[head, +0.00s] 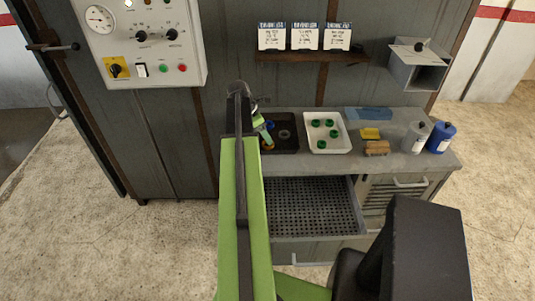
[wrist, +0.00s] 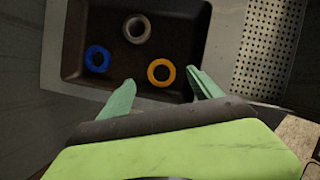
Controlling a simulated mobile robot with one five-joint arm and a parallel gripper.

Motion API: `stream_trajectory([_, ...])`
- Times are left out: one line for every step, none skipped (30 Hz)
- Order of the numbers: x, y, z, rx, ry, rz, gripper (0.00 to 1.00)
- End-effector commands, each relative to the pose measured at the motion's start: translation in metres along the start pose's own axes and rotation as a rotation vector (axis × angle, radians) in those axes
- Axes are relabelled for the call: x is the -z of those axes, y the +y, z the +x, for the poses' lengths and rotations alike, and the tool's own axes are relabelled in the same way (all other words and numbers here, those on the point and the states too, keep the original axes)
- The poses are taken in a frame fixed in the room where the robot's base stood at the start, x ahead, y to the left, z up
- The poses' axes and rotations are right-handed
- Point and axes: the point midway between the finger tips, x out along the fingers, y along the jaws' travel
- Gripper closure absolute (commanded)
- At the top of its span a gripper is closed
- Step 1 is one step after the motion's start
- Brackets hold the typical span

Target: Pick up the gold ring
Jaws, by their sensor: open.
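The gold ring (wrist: 151,74) is a yellow-orange ring lying flat in a dark tray (wrist: 185,25) in the wrist view. My gripper (wrist: 161,79) is open, with one green finger to the left of the gold ring and one to the right. The ring lies in view between the fingertips, and nothing is held. I cannot tell the height of the fingers above it. A blue ring (wrist: 90,62) lies left in the tray and a grey ring (wrist: 127,33) further back. In the head view my gripper (head: 263,132) is over the tray's left part and partly hides it.
A white tray (head: 343,146) with several green rings stands right of the dark tray. A yellow block, a brown block (head: 376,148), a white bottle (head: 415,138) and a blue bottle (head: 441,137) stand further right. An open drawer (head: 310,205) with a perforated bottom is below the counter.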

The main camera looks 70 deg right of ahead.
Motion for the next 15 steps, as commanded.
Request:
stream_trajectory([0.0, 0.0, 0.0, 0.0, 0.0, 0.0, 0.26])
stream_trajectory([0.0, 0.0, 0.002, 0.0, 0.0, 0.0, 0.26])
stream_trajectory([0.001, -0.001, 0.006, 0.0, 0.0, 0.001, 0.26])
stream_trajectory([0.002, -0.001, 0.01, 0.0, 0.0, 0.001, 0.26])
stream_trajectory([0.004, -0.001, 0.015, 0.0, 0.0, 0.001, 0.26])
stream_trajectory([0.005, -0.002, 0.021, 0.0, 0.0, 0.002, 0.26])
stream_trajectory([0.006, -0.003, 0.027, 0.0, 0.0, 0.002, 0.26])
stream_trajectory([0.008, -0.003, 0.033, 0.0, 0.0, 0.002, 0.26])
stream_trajectory([0.009, -0.004, 0.04, 0.0, 0.0, 0.002, 0.26])
stream_trajectory([0.009, -0.003, 0.045, 0.0, 0.0, 0.003, 0.26])
stream_trajectory([0.008, -0.003, 0.049, 0.0, 0.0, 0.003, 0.26])
stream_trajectory([0.008, -0.003, 0.053, 0.0, 0.0, 0.003, 0.26])
stream_trajectory([0.007, -0.003, 0.054, 0.0, 0.0, 0.002, 0.26])
stream_trajectory([0.006, -0.003, 0.054, 0.0, 0.0, 0.002, 0.26])
stream_trajectory([0.006, -0.003, 0.052, 0.0, 0.0, 0.002, 0.26])
